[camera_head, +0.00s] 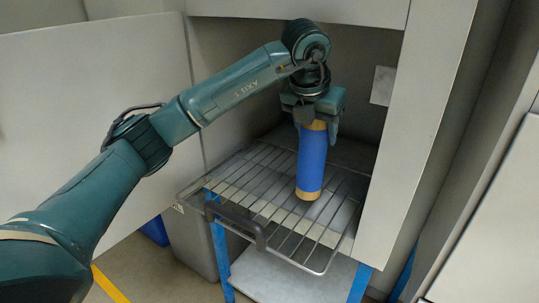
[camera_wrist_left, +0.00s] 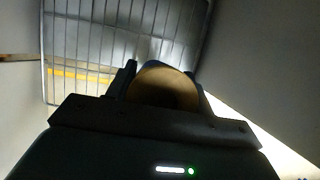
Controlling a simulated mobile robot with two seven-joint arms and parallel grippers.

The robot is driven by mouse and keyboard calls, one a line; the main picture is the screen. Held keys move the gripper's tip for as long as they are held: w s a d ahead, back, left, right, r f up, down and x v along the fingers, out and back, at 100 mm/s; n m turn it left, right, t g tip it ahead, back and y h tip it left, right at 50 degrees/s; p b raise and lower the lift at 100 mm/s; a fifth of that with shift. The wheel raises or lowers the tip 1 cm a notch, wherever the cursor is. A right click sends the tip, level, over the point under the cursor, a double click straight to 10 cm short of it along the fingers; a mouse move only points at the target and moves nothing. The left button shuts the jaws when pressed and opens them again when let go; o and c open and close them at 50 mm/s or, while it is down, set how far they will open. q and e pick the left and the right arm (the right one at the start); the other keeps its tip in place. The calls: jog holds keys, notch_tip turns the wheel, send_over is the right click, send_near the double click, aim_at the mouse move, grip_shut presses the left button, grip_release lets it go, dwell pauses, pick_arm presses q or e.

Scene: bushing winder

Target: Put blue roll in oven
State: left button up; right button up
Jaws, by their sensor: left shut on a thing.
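The blue roll (camera_head: 311,160) stands close to upright at the wire rack (camera_head: 262,170) of the oven (camera_head: 240,60), in the head view. Tan ends show at its top and bottom. Its lower end appears at the rack's surface, but I cannot tell whether it touches. My left gripper (camera_head: 318,116) is shut on the top end of the roll from above. In the left wrist view the roll's round tan end (camera_wrist_left: 162,88) sits between the fingers. My right gripper is not in view.
The oven door (camera_head: 95,95) stands open at the left. The rack sticks out of the opening, with a dark handle (camera_head: 238,222) at its front. The oven's right wall edge (camera_head: 415,130) is close beside the roll. The rack around the roll is bare.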

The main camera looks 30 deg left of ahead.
pick_arm(q)
jog(key=w+a+f+p, duration=0.1)
jog(key=a+f+p, duration=0.1)
jog(key=a, duration=1.4)
jog(key=shift+f, duration=0.8)
jog(key=o, duration=1.6)
jog(key=v, duration=0.7)
jog(key=shift+r, duration=0.35)
jog(key=shift+s, duration=0.1)
